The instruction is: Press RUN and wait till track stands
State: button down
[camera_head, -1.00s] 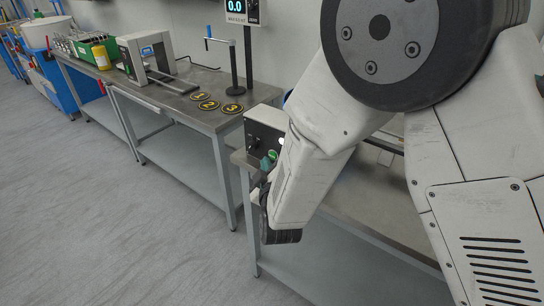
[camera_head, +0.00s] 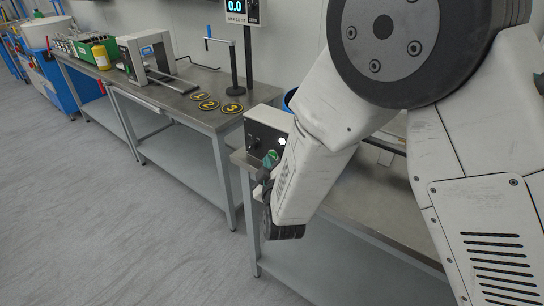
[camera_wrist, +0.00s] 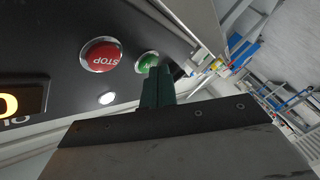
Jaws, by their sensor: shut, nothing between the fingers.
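A dark control box (camera_head: 262,132) stands on the near bench. In the wrist view its panel holds a red STOP button (camera_wrist: 100,54), a green button (camera_wrist: 146,61), a lit white lamp (camera_wrist: 106,98) and part of an orange display (camera_wrist: 9,105). No RUN label is readable. My gripper (camera_wrist: 157,72) is shut and empty, its dark green fingertips at the green button and covering part of it. I cannot tell whether they touch or press it. In the head view my gripper (camera_head: 270,158) is in front of the box. My arm hides most of the bench behind, and no track shows clearly.
The near bench (camera_head: 370,195) runs right, behind my arm. The far bench (camera_head: 190,107) carries a grey-white machine (camera_head: 147,55), a stand with a display (camera_head: 236,10) and yellow-black numbered discs (camera_head: 206,105). The floor at left is clear.

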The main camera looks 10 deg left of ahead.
jog(key=shift+w+d, duration=0.1)
jog(key=shift+w, duration=0.15)
jog(key=shift+s, duration=0.15)
dwell(0.3)
jog(key=shift+s+a, duration=0.3)
jog(key=shift+s, duration=0.35)
jog(key=shift+s+a, duration=0.3)
jog(key=shift+s, duration=0.45)
jog(key=shift+s+a, duration=0.35)
jog(key=shift+s, duration=0.45)
jog(key=shift+s+a, duration=0.3)
jog(key=shift+s, duration=0.45)
